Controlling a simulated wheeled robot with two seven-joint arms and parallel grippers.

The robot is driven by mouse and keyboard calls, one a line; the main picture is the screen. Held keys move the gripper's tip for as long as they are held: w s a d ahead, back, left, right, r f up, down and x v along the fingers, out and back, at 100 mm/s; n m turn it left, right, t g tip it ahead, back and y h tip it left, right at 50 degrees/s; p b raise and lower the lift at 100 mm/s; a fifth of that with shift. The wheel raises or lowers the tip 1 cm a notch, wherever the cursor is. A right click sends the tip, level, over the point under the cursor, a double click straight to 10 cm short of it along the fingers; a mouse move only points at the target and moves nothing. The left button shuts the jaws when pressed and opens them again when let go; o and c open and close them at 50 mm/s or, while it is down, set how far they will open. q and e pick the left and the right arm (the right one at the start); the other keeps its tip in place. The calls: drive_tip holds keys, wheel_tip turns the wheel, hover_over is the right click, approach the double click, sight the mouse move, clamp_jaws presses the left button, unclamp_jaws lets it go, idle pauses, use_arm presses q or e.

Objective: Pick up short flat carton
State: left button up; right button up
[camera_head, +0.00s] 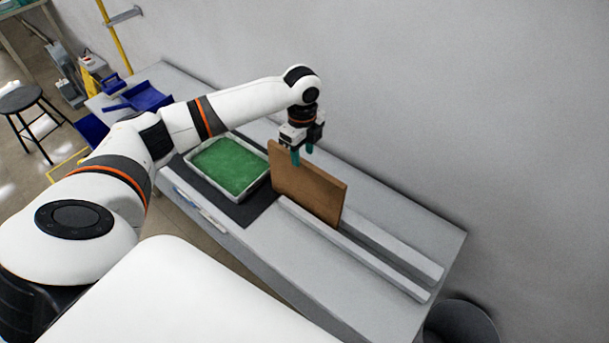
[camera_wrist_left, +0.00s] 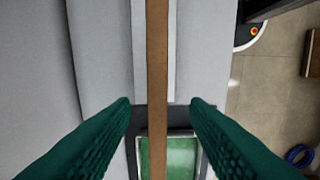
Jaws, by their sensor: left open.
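The short flat carton (camera_head: 308,188) is a brown, thin panel standing upright on edge on the grey table, at the left end of two pale rails. In the left wrist view its narrow top edge (camera_wrist_left: 157,60) runs as a brown strip down the middle. My left gripper (camera_head: 303,155) is open at the carton's upper edge, fingers pointing down. In the left wrist view its green fingers lie one to each side of the strip, with gaps on both sides. My right gripper is not in view.
Two pale rails (camera_head: 350,245) run along the table to the right. A white-rimmed tray with a green bottom (camera_head: 232,166) sits on a dark mat (camera_head: 247,211) left of the carton. The wall (camera_head: 420,100) is close behind. Blue bins (camera_head: 150,96) stand at far left.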

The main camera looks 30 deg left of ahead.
sight(304, 161)
use_arm(q)
drive_tip(key=f, duration=0.1)
drive_tip(key=f+p, duration=0.1)
drive_tip(key=f, duration=0.1)
drive_tip(key=shift+d+f, duration=0.2)
drive_tip(key=shift+f, duration=0.5)
drive_tip(key=shift+w, duration=0.1)
drive_tip(key=shift+c, duration=0.3)
clamp_jaws()
